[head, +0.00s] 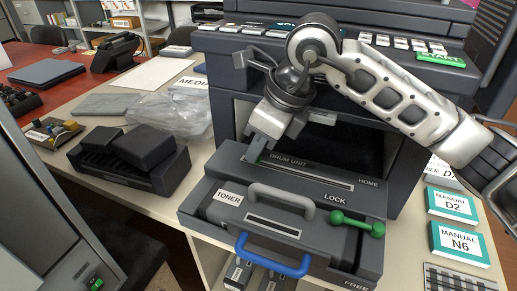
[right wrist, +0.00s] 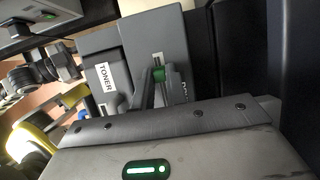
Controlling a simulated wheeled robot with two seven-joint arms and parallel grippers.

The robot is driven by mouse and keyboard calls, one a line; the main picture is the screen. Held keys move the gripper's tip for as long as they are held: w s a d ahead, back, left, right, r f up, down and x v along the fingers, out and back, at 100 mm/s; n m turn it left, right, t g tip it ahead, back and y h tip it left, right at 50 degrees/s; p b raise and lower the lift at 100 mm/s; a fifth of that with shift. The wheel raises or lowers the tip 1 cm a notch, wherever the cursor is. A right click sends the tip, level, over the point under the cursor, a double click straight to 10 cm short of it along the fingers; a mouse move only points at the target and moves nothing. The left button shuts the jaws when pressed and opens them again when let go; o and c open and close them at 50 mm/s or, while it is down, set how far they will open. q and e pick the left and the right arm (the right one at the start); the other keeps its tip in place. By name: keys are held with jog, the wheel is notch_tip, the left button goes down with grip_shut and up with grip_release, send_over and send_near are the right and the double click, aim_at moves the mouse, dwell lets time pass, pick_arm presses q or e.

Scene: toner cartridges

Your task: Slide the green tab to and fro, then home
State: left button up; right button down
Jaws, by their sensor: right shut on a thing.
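The drum unit (head: 230,163) is a dark grey block in the open front of the printer. A long slot (head: 320,179) runs across its top, with the word HOME near the right end. My right gripper (head: 262,150) is at the left end of this slot, shut on the small green tab (right wrist: 158,73). In the right wrist view the tab shows between the fingers. In the head view the fingers hide most of it.
In front of the drum unit sits the toner cartridge (head: 226,214) with a grey handle (head: 281,198). A green lever (head: 357,224) marked LOCK and a blue handle (head: 272,257) are close by. Manual boxes (head: 452,205) stand at the right, a black tray (head: 130,170) at the left.

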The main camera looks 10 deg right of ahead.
jog(key=shift+a+r, duration=0.1)
jog(key=shift+a, duration=0.05)
jog(key=c, duration=1.5)
grip_release()
pick_arm(q)
jog(key=shift+f, duration=0.1)
pick_arm(e)
jog(key=shift+o, duration=0.5)
jog(key=shift+a, duration=0.1)
